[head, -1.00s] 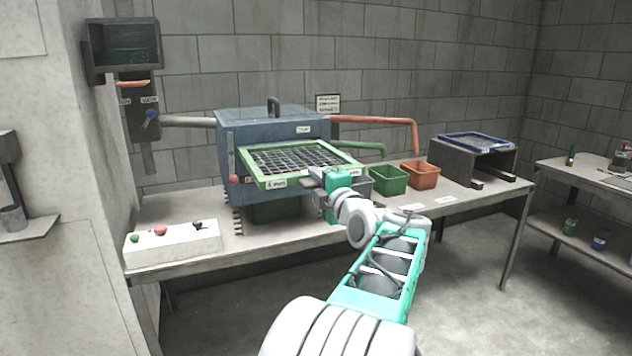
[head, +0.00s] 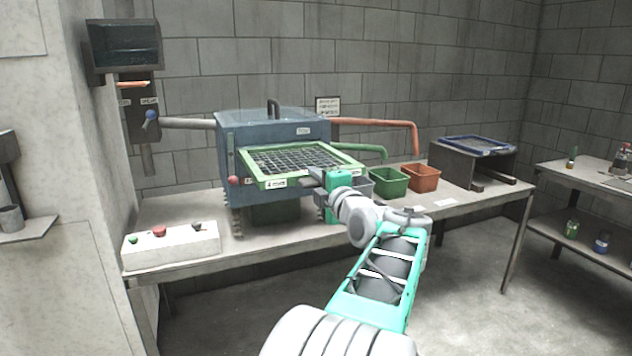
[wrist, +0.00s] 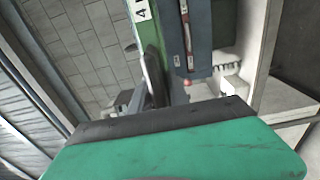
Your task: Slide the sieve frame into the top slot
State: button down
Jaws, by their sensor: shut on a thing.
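The green sieve frame (head: 262,183) with a dark wire mesh and a "4 mm" label lies about level at the front of the blue box-shaped machine (head: 226,150). Its back part is at the machine's front opening; how far it reaches in is hard to tell. My gripper (head: 318,180) is shut on the frame's front right edge. In the wrist view the green frame edge (wrist: 151,50) runs up from the jaws, close beside the dark machine body (wrist: 200,35). The slot edges are hidden behind the frame.
A white control box (head: 172,245) with buttons sits at the table's left front. A green bin (head: 388,181) and an orange bin (head: 421,177) stand right of the machine. A blue-rimmed frame (head: 478,145) rests on a dark stand. The right front tabletop is mostly clear.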

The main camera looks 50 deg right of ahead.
send_near(298, 160)
jog(key=shift+w+d+f, duration=0.2)
jog(key=shift+w+d, duration=0.05)
jog(key=shift+w, duration=0.35)
jog(key=shift+w+d+f, duration=0.2)
jog(key=shift+w+d, duration=0.05)
jog(key=shift+w, duration=0.4)
dwell(0.8)
jog(key=shift+p+x, duration=0.3)
jog(key=shift+x, duration=3.55)
jog(key=c, duration=1.2)
grip_release()
jog(key=shift+s+d, duration=0.1)
jog(key=shift+d, duration=0.05)
jog(key=shift+c, duration=0.2)
jog(key=shift+o, duration=0.4)
jog(key=shift+f, duration=0.3)
jog(key=v, duration=0.6)
jog(key=shift+s+r+b, duration=0.15)
jog(key=shift+s+b, duration=0.25)
jog(key=shift+s+a, duration=0.4)
jog(key=shift+r, duration=0.1)
